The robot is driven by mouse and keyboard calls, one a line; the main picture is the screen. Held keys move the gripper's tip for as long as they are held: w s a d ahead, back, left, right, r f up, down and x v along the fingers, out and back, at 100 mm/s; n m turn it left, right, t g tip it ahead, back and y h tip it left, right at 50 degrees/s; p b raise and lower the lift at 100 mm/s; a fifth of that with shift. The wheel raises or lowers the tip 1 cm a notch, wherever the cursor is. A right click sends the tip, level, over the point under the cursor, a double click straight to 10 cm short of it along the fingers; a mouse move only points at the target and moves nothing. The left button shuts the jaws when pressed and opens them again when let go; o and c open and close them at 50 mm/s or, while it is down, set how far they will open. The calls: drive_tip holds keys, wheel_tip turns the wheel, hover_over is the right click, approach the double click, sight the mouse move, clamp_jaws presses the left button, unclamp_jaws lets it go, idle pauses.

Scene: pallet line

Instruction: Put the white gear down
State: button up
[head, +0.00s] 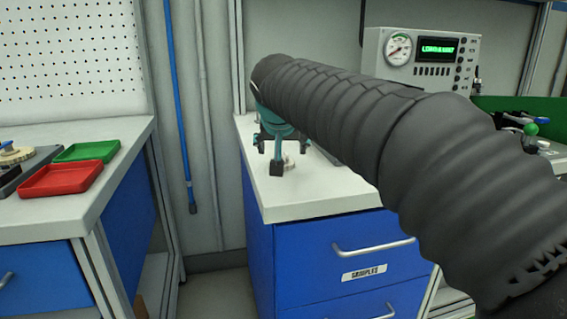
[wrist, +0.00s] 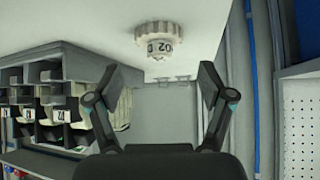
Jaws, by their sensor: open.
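The white gear (wrist: 165,38) rests on the white countertop (wrist: 205,18), which shows inverted at the top of the wrist view. Dark markings show on its hub. My gripper (wrist: 160,84) is open and empty, its two fingers spread apart with the gear beyond and between them in the picture, clear of both. In the head view my gripper (head: 277,150) hangs low over the cabinet top (head: 315,198), and a small part of the gear (head: 290,161) shows just behind the fingers. My arm hides some of the counter behind it.
A red tray (head: 62,180) and a green tray (head: 87,151) lie on the left bench. A gauge box (head: 425,60) stands at the back right. A rack of dark bins (wrist: 60,95) shows in the wrist view. The counter's front part is clear.

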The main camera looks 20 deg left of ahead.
sight(283, 154)
drive_tip(key=x, duration=0.4)
drive_tip(key=shift+f, duration=0.2)
drive_tip(key=c, duration=1.3)
